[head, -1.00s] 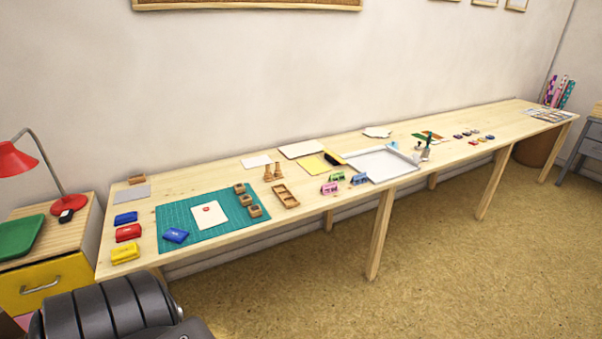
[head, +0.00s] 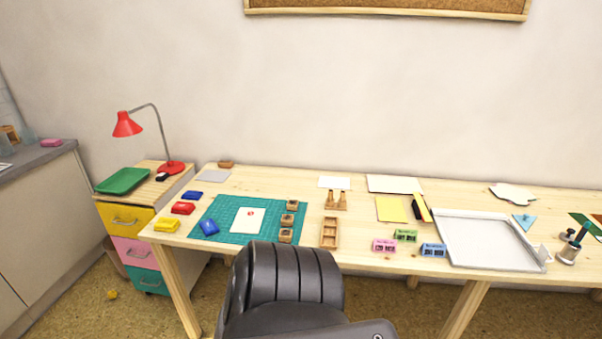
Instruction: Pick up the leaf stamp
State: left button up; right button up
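Several small wooden blocks that look like stamps are in the head view. Three stand in a column on the right part of the green cutting mat (head: 222,213): a far one (head: 292,205), a middle one (head: 287,219) and a near one (head: 285,236). Another wooden block (head: 226,164) lies at the table's back left corner. Their designs are too small to read, so I cannot tell which is the leaf stamp. A white card (head: 240,226) with a red mark lies on the mat. Neither of my grippers is in view.
Blue (head: 192,195), red (head: 183,208) and yellow (head: 167,225) inkpads line the table's left end; another blue inkpad (head: 209,227) lies on the mat. A wooden tray (head: 329,233) stands right of the mat. A drawer cabinet (head: 126,220) with a red lamp (head: 127,124) stands left.

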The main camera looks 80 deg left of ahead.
aim_at(292, 205)
jog(key=u, duration=0.55)
jog(key=i, duration=0.85)
jog(key=u, duration=1.4)
jog(key=i, duration=0.5)
jog(key=u, duration=0.45)
